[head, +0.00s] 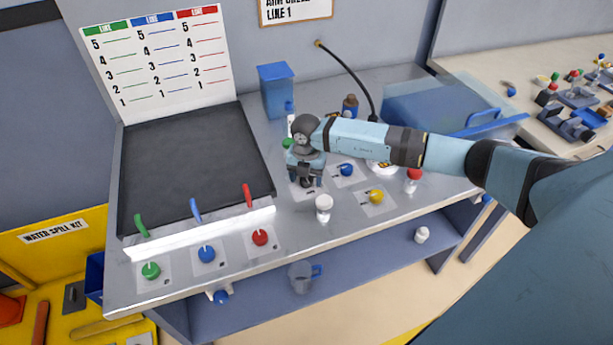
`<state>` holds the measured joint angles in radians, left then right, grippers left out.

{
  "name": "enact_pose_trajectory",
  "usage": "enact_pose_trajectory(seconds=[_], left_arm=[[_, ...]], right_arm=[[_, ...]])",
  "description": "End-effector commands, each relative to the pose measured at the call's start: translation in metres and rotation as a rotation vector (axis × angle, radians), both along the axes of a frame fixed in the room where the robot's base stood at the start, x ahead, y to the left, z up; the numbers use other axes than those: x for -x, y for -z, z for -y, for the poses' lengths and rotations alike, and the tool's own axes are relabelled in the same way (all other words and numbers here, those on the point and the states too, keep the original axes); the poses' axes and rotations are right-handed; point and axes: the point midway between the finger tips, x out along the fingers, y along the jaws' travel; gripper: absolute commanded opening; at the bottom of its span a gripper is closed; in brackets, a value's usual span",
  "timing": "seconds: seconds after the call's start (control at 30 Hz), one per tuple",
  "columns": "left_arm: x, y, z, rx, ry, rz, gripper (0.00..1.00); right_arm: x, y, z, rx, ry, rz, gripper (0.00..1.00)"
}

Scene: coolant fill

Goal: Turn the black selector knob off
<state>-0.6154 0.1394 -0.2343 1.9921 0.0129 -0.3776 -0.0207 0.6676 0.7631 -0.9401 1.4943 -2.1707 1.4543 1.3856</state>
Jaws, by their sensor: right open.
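My right arm comes in from the right, and my right gripper (305,181) points down over the counter. It is open. The black selector knob (306,184) seems to be the dark shape between and under its fingers, on a pale plate. The gripper hides most of it, so I cannot tell its pointer's direction or whether the fingers touch it. My left gripper is not in view.
A blue knob (346,169) and a yellow knob (376,196) sit right of the gripper. A white-capped bottle (323,207) stands just in front. Green (151,270), blue (207,254) and red (260,237) knobs line the front left. A blue container (276,88) stands behind.

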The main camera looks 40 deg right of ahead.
Motion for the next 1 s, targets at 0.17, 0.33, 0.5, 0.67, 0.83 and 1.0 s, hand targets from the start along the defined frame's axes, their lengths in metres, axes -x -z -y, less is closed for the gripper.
enact_pose_trajectory(seconds=[0.17, 0.33, 0.5, 0.67, 0.83, 1.0], left_arm=[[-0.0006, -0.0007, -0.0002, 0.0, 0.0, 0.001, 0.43], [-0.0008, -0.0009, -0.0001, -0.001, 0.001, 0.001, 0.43], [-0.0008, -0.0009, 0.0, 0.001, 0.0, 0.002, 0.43], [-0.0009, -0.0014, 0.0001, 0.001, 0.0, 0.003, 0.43], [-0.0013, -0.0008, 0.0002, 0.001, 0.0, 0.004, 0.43], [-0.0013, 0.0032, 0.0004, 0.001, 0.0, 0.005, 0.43]], right_arm=[[0.0, 0.0061, 0.0003, -0.001, 0.0, 0.001, 0.65], [0.0001, 0.0062, 0.0002, -0.001, 0.0, 0.001, 0.65], [0.0001, 0.0061, 0.0002, -0.001, 0.0, 0.001, 0.33], [0.0001, 0.006, 0.0001, 0.0, 0.0, 0.0, 0.16], [0.0, 0.0063, 0.0001, -0.001, -0.015, 0.001, 0.16], [0.0, 0.007, 0.0, -0.001, -0.073, 0.001, 0.16]])
